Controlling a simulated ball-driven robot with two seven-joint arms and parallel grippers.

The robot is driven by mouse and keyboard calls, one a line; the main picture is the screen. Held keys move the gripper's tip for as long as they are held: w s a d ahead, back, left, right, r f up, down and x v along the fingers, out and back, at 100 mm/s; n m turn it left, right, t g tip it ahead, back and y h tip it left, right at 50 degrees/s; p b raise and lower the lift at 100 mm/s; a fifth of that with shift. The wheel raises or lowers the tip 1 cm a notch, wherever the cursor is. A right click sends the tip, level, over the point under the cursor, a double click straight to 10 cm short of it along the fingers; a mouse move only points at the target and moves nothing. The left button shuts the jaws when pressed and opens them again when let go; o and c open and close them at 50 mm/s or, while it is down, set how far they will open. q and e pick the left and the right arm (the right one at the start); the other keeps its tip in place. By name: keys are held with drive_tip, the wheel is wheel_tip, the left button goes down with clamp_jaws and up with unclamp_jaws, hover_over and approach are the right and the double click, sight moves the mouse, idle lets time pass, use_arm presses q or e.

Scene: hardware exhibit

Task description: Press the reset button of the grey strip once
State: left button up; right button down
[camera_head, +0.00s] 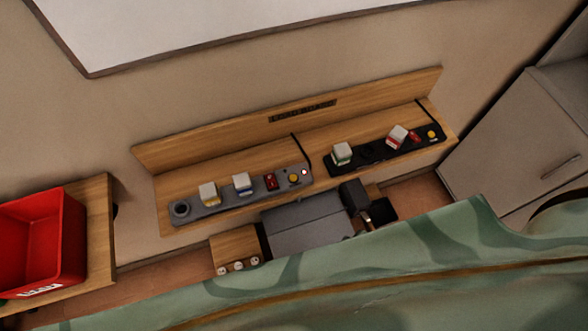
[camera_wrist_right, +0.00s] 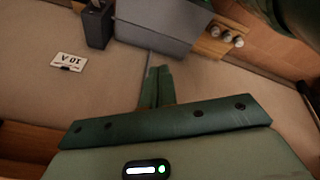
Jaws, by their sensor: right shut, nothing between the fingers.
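The grey strip (camera_head: 213,208) lies tilted on the left part of a wooden shelf in the head view. At its right end are a round yellow-orange button (camera_head: 292,179), a small red lit spot (camera_head: 305,172) and a red rocker switch (camera_head: 270,182). Two pale plugs, one with yellow and one with blue, sit in it, and its left socket looks empty. My right gripper (camera_wrist_right: 157,84) shows only in the right wrist view. Its dark green fingers are together and empty, apart from the strip, which that view does not show. My left gripper is not in view.
A black strip (camera_head: 376,155) with green- and red-marked plugs and a yellow button lies on the shelf's right part. A grey box (camera_head: 305,220) and a wooden block with white knobs (camera_head: 236,245) stand in front. A red crate (camera_head: 62,240) is at left.

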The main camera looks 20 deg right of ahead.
drive_tip(key=w+a+r+n+t+y+p, duration=0.1)
drive_tip(key=w+a+r+n+p, duration=0.1)
drive_tip(key=w+r, duration=0.3)
drive_tip(key=w+a+r+n+t+y+p, duration=0.1)
drive_tip(key=w+a+r, duration=0.4)
drive_tip(key=r, duration=0.6)
drive_tip(key=w+a+r+n+t+y+p, duration=0.1)
drive_tip(key=w+a+r+n+p, duration=0.2)
drive_tip(key=r, duration=0.6)
drive_tip(key=shift+w+a+n+y+p, duration=0.15)
drive_tip(key=shift+w+n+y+p, duration=0.2)
drive_tip(key=shift+w+p, duration=1.15)
wheel_tip(320, 180, up, 6)
drive_tip(key=w+n+y+p, duration=0.2)
drive_tip(key=n+p, duration=0.1)
drive_tip(key=n, duration=0.1)
drive_tip(key=shift+d+g, duration=0.2)
drive_tip(key=shift+g, duration=0.1)
drive_tip(key=shift+f, duration=0.15)
drive_tip(key=b, duration=0.8)
hover_over(293, 178)
drive_tip(key=d, duration=0.1)
drive_tip(key=f, duration=0.7)
drive_tip(key=shift+s+f, duration=0.25)
drive_tip(key=shift+f, duration=0.15)
drive_tip(key=shift+f+b, duration=0.35)
drive_tip(key=shift+f, duration=0.1)
drive_tip(key=shift+f, duration=0.15)
